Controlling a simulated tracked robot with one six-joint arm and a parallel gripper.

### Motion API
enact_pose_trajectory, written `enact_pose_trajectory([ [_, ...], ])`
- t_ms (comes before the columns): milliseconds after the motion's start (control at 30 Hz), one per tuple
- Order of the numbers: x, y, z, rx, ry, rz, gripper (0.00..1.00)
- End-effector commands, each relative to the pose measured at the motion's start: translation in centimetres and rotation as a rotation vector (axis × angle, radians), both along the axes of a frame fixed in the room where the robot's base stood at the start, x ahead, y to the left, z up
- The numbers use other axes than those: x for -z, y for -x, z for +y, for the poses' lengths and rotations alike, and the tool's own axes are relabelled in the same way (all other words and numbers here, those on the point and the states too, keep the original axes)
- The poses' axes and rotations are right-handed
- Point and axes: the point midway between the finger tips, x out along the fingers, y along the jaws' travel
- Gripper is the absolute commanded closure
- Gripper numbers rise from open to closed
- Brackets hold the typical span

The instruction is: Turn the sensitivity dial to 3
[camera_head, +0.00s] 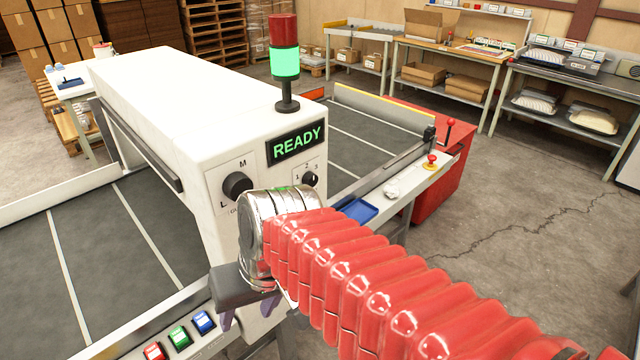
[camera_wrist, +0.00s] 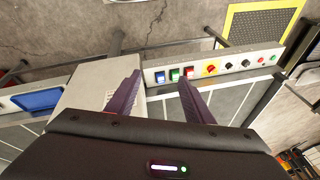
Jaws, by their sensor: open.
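The small black dial marked 1, 2, 3 (camera_head: 310,178) is on the white machine's end face, under the green READY display (camera_head: 297,145). Which number its pointer faces is too small to tell. A larger black dial marked L and M (camera_head: 237,185) is to its left, its lower label partly hidden by my arm. My gripper (camera_head: 247,314) is in front of and below the dials, its purple fingers pointing down, apart from both dials. In the wrist view my gripper (camera_wrist: 158,78) is open, with nothing held between the fingers.
A control strip with red, green and blue buttons (camera_head: 180,337) lies below my gripper; the wrist view also shows a yellow-and-red stop button (camera_wrist: 211,69) and black knobs (camera_wrist: 229,65). A stack light (camera_head: 285,62) glows green. A blue tray (camera_head: 356,210) sits right of the machine.

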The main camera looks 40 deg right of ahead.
Motion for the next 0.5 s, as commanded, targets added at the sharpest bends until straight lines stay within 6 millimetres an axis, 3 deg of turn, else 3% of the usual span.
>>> enact_pose_trajectory([
  [200, 1.8, -0.5, -0.8, 0.176, -0.225, 0.114, 0.53],
  [500, 2.2, -2.6, -2.7, 0.407, -0.565, 0.164, 0.53],
])
